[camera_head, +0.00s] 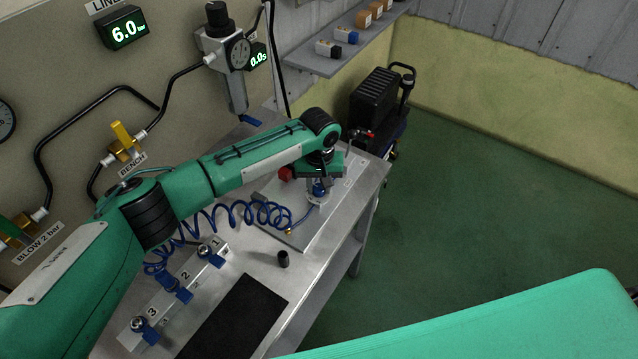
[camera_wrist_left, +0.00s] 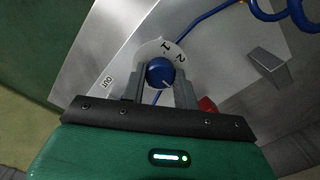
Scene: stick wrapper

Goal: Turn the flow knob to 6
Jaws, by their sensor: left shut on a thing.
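The flow knob (camera_wrist_left: 160,73) is a round blue knob with a white pointer line. It sits on a pale dial with the digits 1 and 2 showing in the left wrist view; the rest of the dial is hidden or not readable. In the head view the knob (camera_head: 319,188) shows as a small blue spot under my left gripper. My left gripper (camera_wrist_left: 161,80) points down at the knob, with a finger on each side, and is shut on it. My right gripper is not in view.
A blue coiled hose (camera_head: 245,213) runs beside the knob's metal plate (camera_head: 305,232). A manifold with blue valves (camera_head: 180,290), a small black cylinder (camera_head: 283,259) and a black mat (camera_head: 235,318) lie on the bench. A display (camera_head: 123,28) reads 6.0 bar.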

